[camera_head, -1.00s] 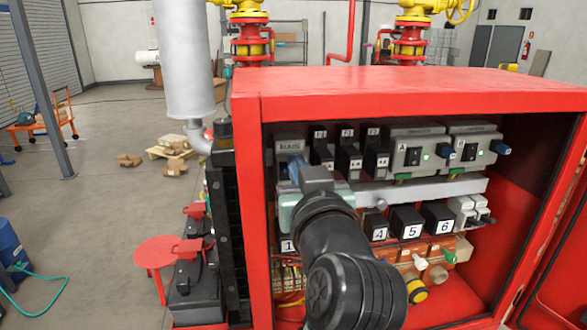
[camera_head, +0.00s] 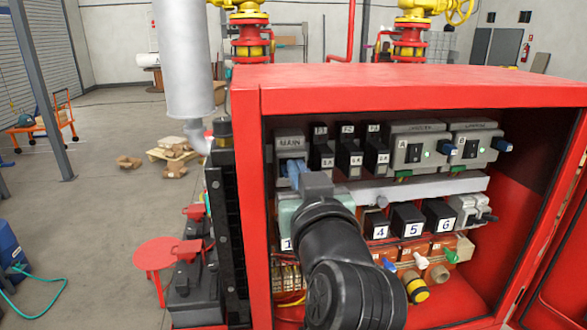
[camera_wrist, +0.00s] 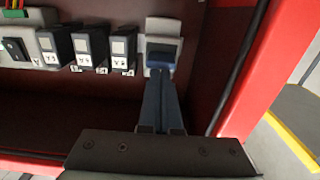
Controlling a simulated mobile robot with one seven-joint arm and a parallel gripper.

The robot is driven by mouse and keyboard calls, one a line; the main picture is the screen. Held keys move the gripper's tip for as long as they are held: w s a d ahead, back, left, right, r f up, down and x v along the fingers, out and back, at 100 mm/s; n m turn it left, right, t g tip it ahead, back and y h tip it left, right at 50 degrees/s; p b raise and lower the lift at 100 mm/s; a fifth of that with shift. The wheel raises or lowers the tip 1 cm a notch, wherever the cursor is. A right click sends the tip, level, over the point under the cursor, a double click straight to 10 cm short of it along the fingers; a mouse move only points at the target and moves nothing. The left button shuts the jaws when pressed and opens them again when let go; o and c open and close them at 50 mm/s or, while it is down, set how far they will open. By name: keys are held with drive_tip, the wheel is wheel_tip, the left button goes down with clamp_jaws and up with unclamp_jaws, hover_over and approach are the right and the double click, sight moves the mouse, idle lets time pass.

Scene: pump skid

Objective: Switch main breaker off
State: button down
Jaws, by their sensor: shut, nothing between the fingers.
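The main breaker (camera_head: 290,142) is a grey block labelled MAIN at the upper left inside the red cabinet. In the wrist view it is the pale block (camera_wrist: 164,25) with a dark blue part at its near end. My gripper (camera_head: 293,166) has its blue fingers shut together and empty, just below the MAIN label. In the wrist view, the fingertips (camera_wrist: 162,79) point at the breaker's dark blue part. I cannot tell whether they touch it. The breaker's lower part and its lever position are hidden or unclear behind the fingers.
A grey rail (camera_head: 425,187) runs below, above numbered black blocks (camera_head: 408,220). The cabinet's red frame (camera_head: 253,200) is close on the left.

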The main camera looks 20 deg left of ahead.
drive_tip(key=v, duration=0.7)
idle(0.6)
idle(0.4)
